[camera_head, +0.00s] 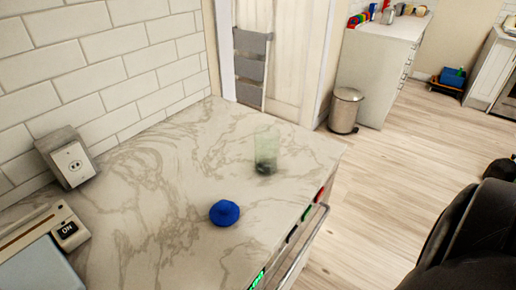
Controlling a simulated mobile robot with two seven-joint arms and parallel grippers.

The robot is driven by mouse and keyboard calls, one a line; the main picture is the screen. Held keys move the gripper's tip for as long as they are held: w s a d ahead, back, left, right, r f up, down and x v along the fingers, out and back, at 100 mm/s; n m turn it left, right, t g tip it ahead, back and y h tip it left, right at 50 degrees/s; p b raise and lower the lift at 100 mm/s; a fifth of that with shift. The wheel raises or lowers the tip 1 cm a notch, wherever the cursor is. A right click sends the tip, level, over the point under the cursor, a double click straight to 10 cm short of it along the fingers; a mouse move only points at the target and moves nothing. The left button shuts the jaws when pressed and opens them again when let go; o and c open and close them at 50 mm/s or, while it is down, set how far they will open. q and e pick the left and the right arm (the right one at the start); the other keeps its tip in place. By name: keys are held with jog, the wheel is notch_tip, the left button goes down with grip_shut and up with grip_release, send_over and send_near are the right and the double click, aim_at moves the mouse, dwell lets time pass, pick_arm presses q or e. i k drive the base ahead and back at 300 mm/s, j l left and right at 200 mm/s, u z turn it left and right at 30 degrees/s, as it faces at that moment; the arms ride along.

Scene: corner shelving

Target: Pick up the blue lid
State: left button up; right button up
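The blue lid (224,213) is round with a raised knob in its middle. It lies on the marble-patterned counter (150,180), left of the counter's front edge. A clear greenish glass (265,152) stands on the counter beyond the lid, a little to the right and apart from it. Neither gripper shows in the head view. A dark rounded part of my own body fills the lower right corner.
A wall outlet box (68,158) and a device marked "ON" (67,230) are at the left. A metal trash bin (346,109) stands on the floor beyond the counter. The counter around the lid is clear. Wooden floor (390,165) lies open at the right.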

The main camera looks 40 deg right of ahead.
aim_at(224, 214)
jog(key=k+l+z, duration=0.1)
jog(key=z, duration=0.4)
jog(key=l+z, duration=0.45)
jog(key=k+j, duration=0.05)
